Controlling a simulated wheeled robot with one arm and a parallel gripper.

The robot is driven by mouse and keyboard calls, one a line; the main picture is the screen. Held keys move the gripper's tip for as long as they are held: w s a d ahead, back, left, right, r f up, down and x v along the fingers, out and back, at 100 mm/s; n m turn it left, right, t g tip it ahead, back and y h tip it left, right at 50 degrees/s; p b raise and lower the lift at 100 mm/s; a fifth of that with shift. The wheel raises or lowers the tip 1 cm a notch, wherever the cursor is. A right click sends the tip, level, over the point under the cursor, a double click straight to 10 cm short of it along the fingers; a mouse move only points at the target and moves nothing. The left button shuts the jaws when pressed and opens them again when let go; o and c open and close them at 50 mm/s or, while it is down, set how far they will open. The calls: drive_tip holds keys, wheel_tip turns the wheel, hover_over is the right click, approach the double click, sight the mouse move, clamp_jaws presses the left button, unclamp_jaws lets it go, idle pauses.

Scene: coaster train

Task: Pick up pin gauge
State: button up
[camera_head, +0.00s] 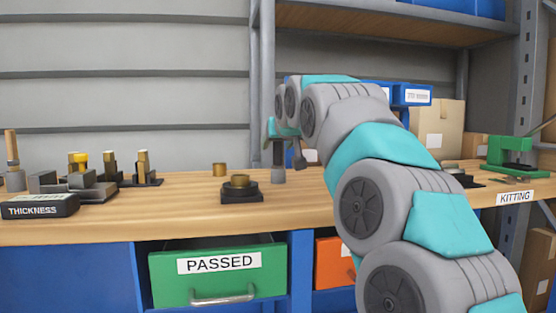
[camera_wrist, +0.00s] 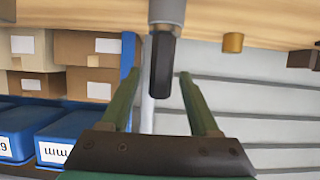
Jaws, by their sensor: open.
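What looks like the pin gauge (camera_wrist: 160,65) stands upright on the bench, with a dark hexagonal handle above a grey cylindrical lower part. The wrist view shows it upside down. In the head view the pin gauge (camera_head: 278,175) shows near the middle of the bench, its upper part close to my gripper (camera_head: 284,143). In the wrist view my gripper (camera_wrist: 160,74) is open, with one green finger on each side of the handle's end. Gaps show on both sides of the handle, and I see no contact.
A brass cylinder (camera_head: 219,169) and a dark block with a round brass piece (camera_head: 240,189) stand left of the pin gauge. Several gauge blocks and a THICKNESS box (camera_head: 38,207) are at far left. The green PASSED drawer (camera_head: 218,279) stands open below the bench edge.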

drive_tip(key=shift+x, duration=1.45)
drive_tip(key=shift+c, duration=0.3)
clamp_jaws()
